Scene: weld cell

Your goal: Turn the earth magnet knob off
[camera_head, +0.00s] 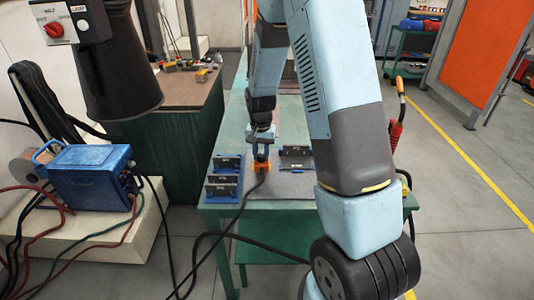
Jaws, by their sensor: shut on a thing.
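The earth magnet (260,168) is a small orange thing on the green table's grey top, with a black cable running from its front. My gripper (261,154) points down from above and is shut on the upper part of the magnet, where the knob would be. The knob is hidden between the fingers and too small to make out. I cannot tell which way it is turned.
Dark plates in blue holders (224,187) stand left of the magnet, and another holder (296,158) stands close to its right. The table's front edge (250,201) is near. A blue welder box (92,180) stands at left.

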